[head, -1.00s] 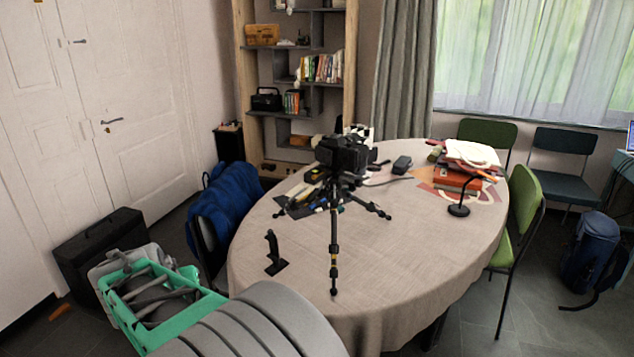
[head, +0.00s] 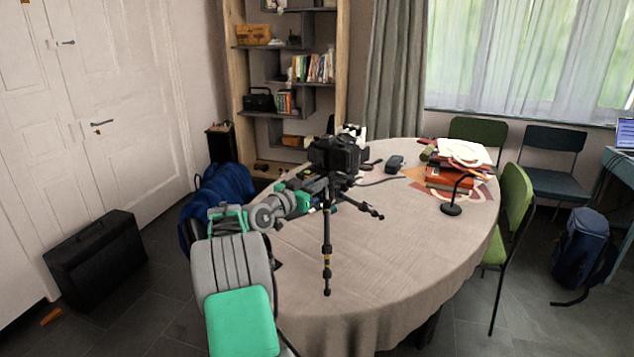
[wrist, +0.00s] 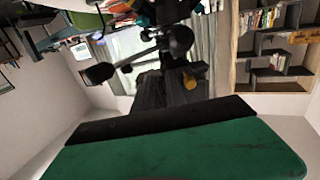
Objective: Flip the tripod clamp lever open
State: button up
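The black tripod (head: 327,245) stands on the table, legs spread, carrying a black camera (head: 336,155). My gripper (head: 316,190) is at the end of my outstretched arm, just left of the tripod below the camera. Its fingers are partly hidden and blend with the dark tripod, so I cannot tell whether they touch it. The wrist view is roughly upside down. A green and black part of my gripper fills its bottom, with dark tripod parts and a yellowish knob (wrist: 190,81) just beyond. I cannot pick out the clamp lever for certain.
The oval table (head: 390,270) is clear at the front right. Books (head: 447,177) and a small black lamp (head: 452,209) are at the back right. A black case (head: 95,250) is on the floor.

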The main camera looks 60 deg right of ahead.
jog(key=shift+c, duration=0.6)
grip_shut()
